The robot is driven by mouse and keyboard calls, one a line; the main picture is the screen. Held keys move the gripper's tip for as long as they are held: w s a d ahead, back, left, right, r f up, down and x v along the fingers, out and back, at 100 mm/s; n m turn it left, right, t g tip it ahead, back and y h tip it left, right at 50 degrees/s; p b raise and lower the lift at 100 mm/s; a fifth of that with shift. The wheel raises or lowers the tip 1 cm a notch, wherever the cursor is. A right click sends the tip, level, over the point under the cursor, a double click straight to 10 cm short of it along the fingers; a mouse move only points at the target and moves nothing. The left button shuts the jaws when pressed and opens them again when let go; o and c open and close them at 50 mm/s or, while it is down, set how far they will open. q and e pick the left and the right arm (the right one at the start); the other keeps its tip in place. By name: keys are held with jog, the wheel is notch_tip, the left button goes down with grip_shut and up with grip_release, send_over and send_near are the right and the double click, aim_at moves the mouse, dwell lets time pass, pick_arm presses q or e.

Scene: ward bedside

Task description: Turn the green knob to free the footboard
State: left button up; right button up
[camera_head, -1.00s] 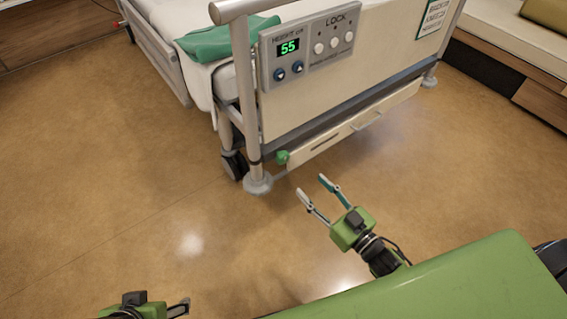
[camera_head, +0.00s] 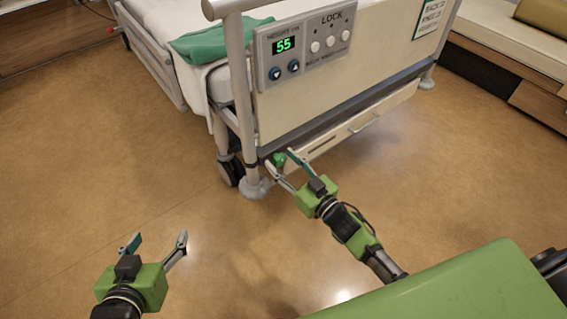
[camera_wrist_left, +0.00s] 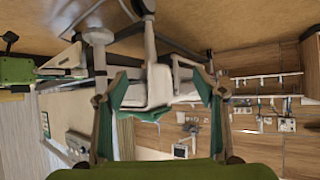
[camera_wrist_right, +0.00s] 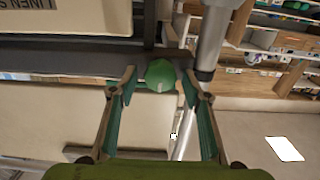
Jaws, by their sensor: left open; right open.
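The green knob (camera_head: 278,160) sits at the lower left end of the bed's footboard (camera_head: 330,70), beside the metal post. My right gripper (camera_head: 280,165) is open at the knob, with its fingers to either side of it in the head view. In the right wrist view the knob (camera_wrist_right: 160,75) shows between the open fingertips, with a gap to the fingers; I cannot tell whether they reach past it. My left gripper (camera_head: 158,240) is open and empty over the floor at the lower left. The left wrist view shows its spread fingers with the bed upside down beyond.
A control panel (camera_head: 304,46) reading 55 is fixed on the footboard. A drawer-like panel with a handle (camera_head: 362,123) lies low beside the knob. The bed post (camera_head: 241,100) and caster (camera_head: 230,171) stand close left. The floor (camera_head: 90,180) at left is clear.

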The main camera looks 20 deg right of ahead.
jog(key=c, duration=1.1)
jog(key=shift+o, duration=0.2)
